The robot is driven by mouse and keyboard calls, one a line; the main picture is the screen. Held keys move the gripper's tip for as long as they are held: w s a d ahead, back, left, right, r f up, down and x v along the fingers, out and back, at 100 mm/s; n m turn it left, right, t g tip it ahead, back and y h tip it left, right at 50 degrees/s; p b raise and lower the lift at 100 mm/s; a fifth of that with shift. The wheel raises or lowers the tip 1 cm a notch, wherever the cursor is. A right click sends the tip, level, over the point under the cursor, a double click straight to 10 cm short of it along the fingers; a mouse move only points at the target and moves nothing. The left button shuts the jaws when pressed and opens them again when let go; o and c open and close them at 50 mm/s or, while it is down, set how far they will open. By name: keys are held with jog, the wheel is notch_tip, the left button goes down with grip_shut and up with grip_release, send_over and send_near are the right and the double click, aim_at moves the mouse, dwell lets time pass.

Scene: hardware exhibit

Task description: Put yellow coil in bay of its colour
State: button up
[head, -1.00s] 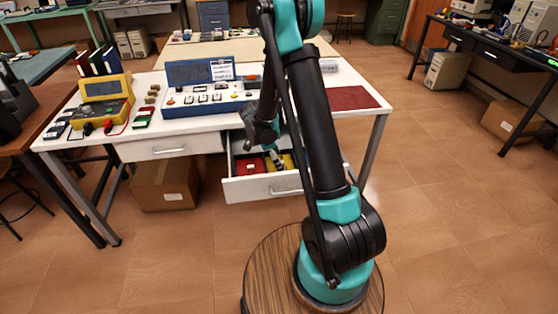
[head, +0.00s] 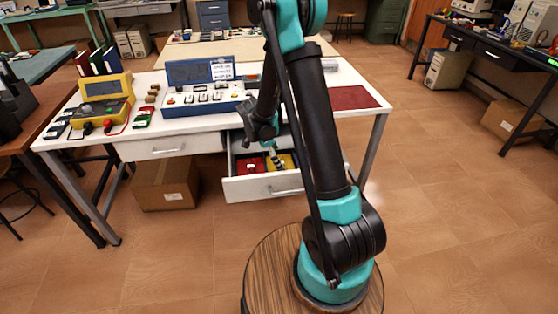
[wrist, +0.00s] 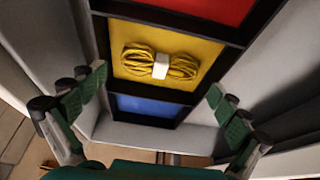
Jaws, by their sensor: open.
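The yellow coil (wrist: 178,68), a bundle with a white band round its middle, lies in the yellow bay (wrist: 165,34) in the wrist view. My gripper (wrist: 156,88) is open, with its green-padded fingers wide apart on either side of the coil and touching nothing that I can see. The red bay (wrist: 205,8) and the blue bay (wrist: 148,107) flank the yellow one. In the head view my gripper (head: 275,158) is over the open drawer (head: 245,190); the coil is not clear there.
The drawer hangs from a white table (head: 210,122). On the table are a blue case (head: 200,72), a yellow meter (head: 105,90) and a red mat (head: 353,97). A cardboard box (head: 166,184) stands on the floor below. Open floor lies to the right.

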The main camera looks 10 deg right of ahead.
jog(key=v, duration=1.1)
jog(key=s+d+n+t+y, duration=0.2)
jog(key=s+d+n, duration=0.2)
jog(key=s+n, duration=0.5)
jog(key=s+d+n+t+y, duration=0.2)
jog(key=s+d+n, duration=0.2)
jog(key=s+n, duration=0.5)
jog(key=s, duration=0.4)
jog(key=shift+d+r, duration=0.3)
jog(key=shift+d, duration=0.05)
